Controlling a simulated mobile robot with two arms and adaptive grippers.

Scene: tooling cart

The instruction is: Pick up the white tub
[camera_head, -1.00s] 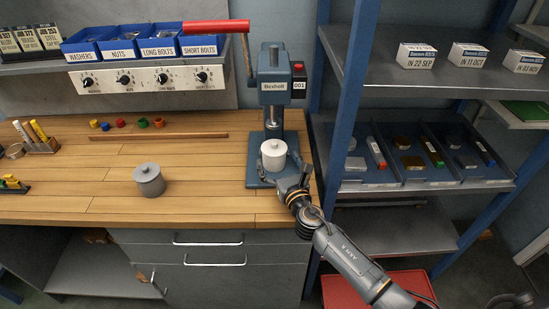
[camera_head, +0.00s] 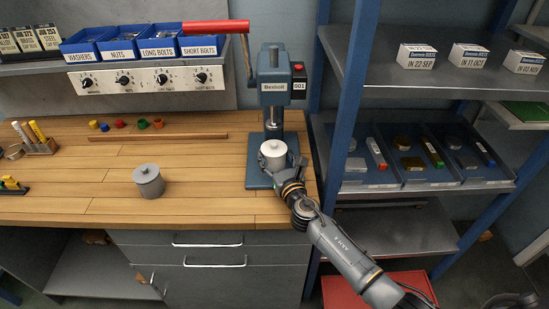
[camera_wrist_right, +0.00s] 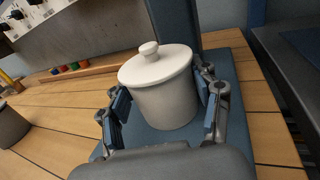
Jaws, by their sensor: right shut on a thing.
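The white tub (camera_head: 273,148), with a lid and a round knob, stands upright on the blue base of the press (camera_head: 257,180). My right gripper (camera_head: 281,166) is at the tub from the front right. In the right wrist view the tub (camera_wrist_right: 162,85) sits between the two fingers of my right gripper (camera_wrist_right: 166,105), which is shut on its sides. The tub's lower front is partly hidden by the gripper in the head view. My left gripper is not in view.
The press column (camera_head: 273,85) rises close behind the white tub, with a red-handled lever (camera_head: 215,27). A blue-posted shelf rack (camera_head: 345,130) stands to the right.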

